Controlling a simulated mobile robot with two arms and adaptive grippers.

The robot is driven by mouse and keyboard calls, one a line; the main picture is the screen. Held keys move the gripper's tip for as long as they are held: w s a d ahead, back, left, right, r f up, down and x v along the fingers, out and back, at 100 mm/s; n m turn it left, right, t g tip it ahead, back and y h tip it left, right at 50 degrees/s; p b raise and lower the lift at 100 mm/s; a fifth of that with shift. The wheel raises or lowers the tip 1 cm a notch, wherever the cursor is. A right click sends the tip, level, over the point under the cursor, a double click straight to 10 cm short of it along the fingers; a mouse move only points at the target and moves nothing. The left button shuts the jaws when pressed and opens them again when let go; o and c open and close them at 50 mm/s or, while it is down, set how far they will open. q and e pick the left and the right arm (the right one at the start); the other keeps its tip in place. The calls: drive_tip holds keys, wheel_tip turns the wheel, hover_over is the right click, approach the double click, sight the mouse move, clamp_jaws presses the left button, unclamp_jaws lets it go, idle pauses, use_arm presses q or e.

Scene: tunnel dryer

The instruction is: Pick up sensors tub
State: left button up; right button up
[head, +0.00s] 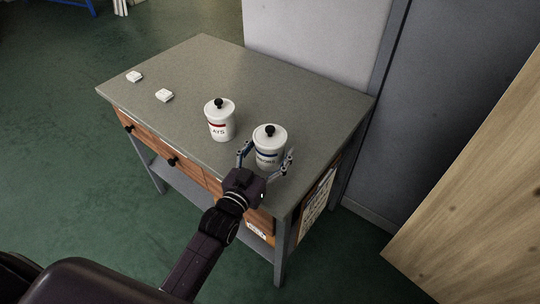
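A white tub with a blue band (270,143) and a black-knobbed lid stands upright near the right front of the grey table. Its lettering is mostly hidden by my gripper, so I cannot read it fully. My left gripper (266,160) is at the front of this tub, its two fingers spread wide on either side. The fingers look open, and I cannot tell whether either one touches the tub. A second white tub with a red band (221,119), lettered "AYS" where visible, stands to its left. My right gripper is not in view.
The grey-topped table (200,72) has wooden drawers with dark knobs. Two small white blocks (134,76) (164,95) lie at its left. A grey wall panel stands behind, and a wooden board (480,190) is at the right. The table's back area is clear.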

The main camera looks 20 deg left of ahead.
use_arm(q)
drive_tip(key=c, duration=1.2)
drive_tip(key=shift+r, duration=0.15)
drive_tip(key=shift+c, duration=0.9)
drive_tip(key=shift+r, duration=0.1)
